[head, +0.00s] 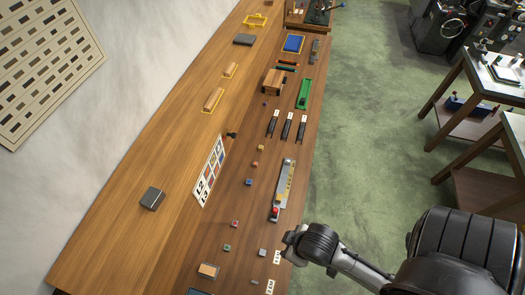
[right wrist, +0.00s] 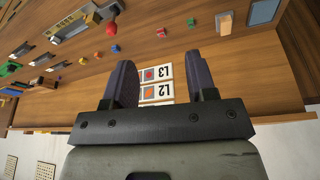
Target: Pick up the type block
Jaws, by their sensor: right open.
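Several small coloured cubes stand in a loose row along the bench, among them a blue one (head: 249,182), a red one (head: 235,223), a green one (head: 227,247) and a grey one (head: 262,252). The frames do not show which is the type block. Red (right wrist: 157,34) and green (right wrist: 191,22) cubes also show in the right wrist view, beyond the fingers. My right gripper (head: 290,241) is over the bench's right edge; in the right wrist view its fingers (right wrist: 165,85) are apart with nothing held. My left gripper is not in view.
A grey caster with a red knob (head: 275,211) lies near the right edge.

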